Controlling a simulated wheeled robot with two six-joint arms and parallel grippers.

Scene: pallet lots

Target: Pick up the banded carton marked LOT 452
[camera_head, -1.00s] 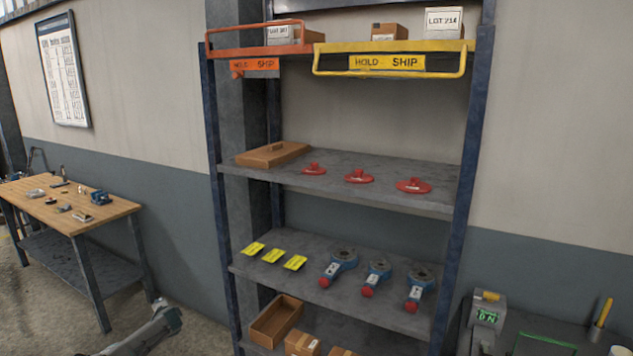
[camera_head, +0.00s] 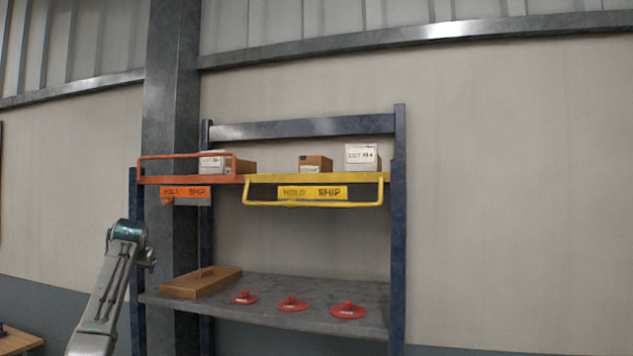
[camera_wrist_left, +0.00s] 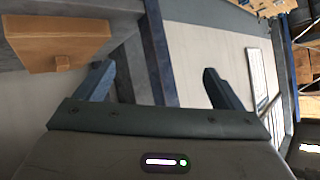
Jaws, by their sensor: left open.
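Three cartons stand on the top level of the rack in the head view. A carton with a white label (camera_head: 213,162) is at the left behind the orange rail. A small brown carton (camera_head: 315,164) and a white-faced carton (camera_head: 361,157) are at the right on the yellow-edged part. Their lot numbers are too blurred to read surely, and I cannot make out bands. My left gripper (camera_head: 146,257) is raised left of the rack, lower than the cartons and apart from them. In the left wrist view it (camera_wrist_left: 160,88) is open and empty. My right gripper is not in view.
The orange frame (camera_head: 190,179) and yellow frame (camera_head: 262,204) carry HOLD and SHIP signs. Blue rack posts (camera_head: 398,240) and a grey column (camera_head: 172,100) stand close by.

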